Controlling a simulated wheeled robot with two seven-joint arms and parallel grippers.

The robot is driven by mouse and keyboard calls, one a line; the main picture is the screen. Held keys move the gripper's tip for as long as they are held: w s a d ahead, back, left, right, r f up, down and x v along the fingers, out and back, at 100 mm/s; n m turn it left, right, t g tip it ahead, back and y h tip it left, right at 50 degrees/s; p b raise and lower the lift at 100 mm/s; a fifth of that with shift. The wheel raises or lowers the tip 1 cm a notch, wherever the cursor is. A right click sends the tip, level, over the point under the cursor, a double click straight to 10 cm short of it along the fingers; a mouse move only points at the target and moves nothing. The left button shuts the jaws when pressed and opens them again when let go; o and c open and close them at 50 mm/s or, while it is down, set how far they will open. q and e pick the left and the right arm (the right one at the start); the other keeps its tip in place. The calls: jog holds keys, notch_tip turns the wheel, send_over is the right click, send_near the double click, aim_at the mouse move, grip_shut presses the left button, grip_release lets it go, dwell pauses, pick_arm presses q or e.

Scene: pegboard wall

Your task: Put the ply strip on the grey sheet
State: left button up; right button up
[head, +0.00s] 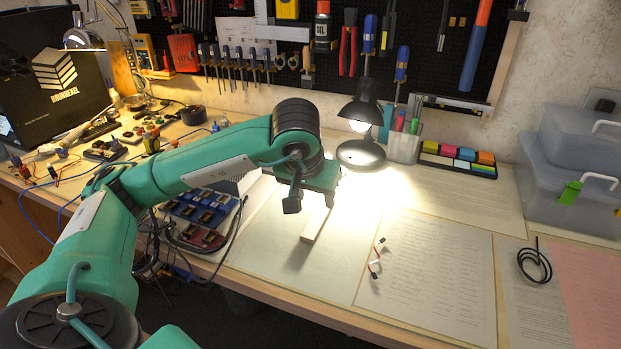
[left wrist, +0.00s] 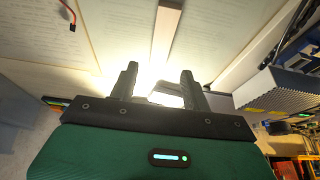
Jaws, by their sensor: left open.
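The ply strip (head: 316,225) is a pale narrow bar lying on a pale sheet (head: 268,250) in the middle of the bench. It also shows in the left wrist view (left wrist: 166,35), running from the top down toward the gap between my fingers. My left gripper (head: 309,205) is open above the far end of the strip, pointing down, and hides that end in the head view. Its two dark fingers (left wrist: 159,70) are apart with nothing held. A greyish sheet (head: 525,308) lies at the right, beside a pink sheet. My right gripper is out of view.
A lit desk lamp (head: 362,150) stands close behind the gripper. A black cable coil (head: 534,264) lies on the greyish sheet. A small wired part (head: 376,258) and a printed sheet (head: 440,280) lie between. Blue-and-grey modules (head: 200,210) sit left; grey boxes (head: 570,165) stand right.

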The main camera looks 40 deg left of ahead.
pick_arm(q)
jog(key=shift+v, duration=2.4)
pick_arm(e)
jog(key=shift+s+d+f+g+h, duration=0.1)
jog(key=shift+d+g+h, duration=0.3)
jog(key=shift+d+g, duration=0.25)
